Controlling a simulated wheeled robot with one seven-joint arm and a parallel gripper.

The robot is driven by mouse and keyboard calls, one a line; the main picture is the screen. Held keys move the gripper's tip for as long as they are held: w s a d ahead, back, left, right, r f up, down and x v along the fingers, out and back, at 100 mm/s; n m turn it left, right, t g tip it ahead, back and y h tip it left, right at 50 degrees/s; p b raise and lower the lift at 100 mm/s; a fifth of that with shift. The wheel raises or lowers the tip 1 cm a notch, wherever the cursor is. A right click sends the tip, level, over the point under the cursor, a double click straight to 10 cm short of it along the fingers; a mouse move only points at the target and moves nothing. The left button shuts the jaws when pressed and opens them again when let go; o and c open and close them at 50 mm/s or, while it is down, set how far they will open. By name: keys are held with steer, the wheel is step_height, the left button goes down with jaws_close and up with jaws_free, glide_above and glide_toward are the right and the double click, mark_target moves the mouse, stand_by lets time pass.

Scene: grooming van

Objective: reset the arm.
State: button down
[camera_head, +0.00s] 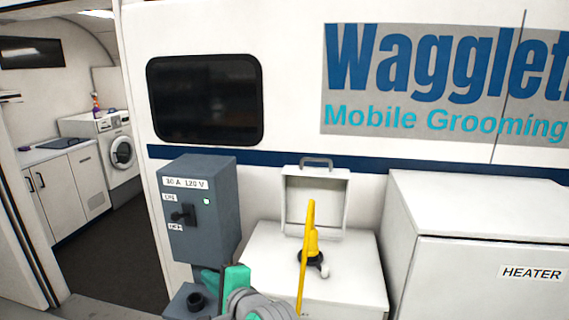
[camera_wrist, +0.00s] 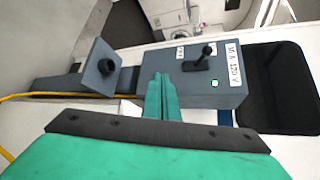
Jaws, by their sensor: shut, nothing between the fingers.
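My gripper shows low in the head view (camera_head: 237,276), where its green part stands just in front of the lower part of a grey power box (camera_head: 205,245). In the wrist view my gripper's two green fingers (camera_wrist: 163,82) are together with nothing between them. Their tips overlap the edge of the power box (camera_wrist: 225,92) in the picture; I cannot tell whether they touch it. The box carries a "30 A 120 V" label, a black switch handle (camera_head: 184,214) and a small pale green light (camera_head: 207,201). The handle also shows in the wrist view (camera_wrist: 200,60).
A yellow cable and plug (camera_head: 310,243) stand at a black inlet on a white cabinet (camera_head: 345,285) with a raised lid (camera_head: 317,202). A grey socket box (camera_head: 185,303) sits below the power box. A white heater cabinet (camera_head: 480,265) is at right, an open doorway (camera_head: 100,230) at left.

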steer(key=s+d+f+n+t+h, duration=0.1)
steer(key=s+d+f+h, duration=0.15)
steer(key=f, duration=0.55)
steer(key=s+d+f+t+h, duration=0.15)
steer(key=d+f, duration=0.25)
steer(key=f, duration=0.5)
steer(key=s+d+f+n+h, duration=0.25)
steer(key=s+d+f, duration=0.45)
steer(key=s+f, duration=0.35)
steer(key=s+d+n+t+h, duration=0.1)
steer(key=s+n, duration=0.4)
steer(key=s, duration=0.9)
steer(key=s+d+r+n+t+h, duration=0.1)
steer(key=s+n, duration=0.4)
steer(key=s, duration=0.9)
steer(key=shift+s+d+r+h, duration=0.25)
steer(key=shift+s+d+h, duration=0.15)
steer(key=shift+d, duration=0.65)
steer(key=shift+w, duration=0.1)
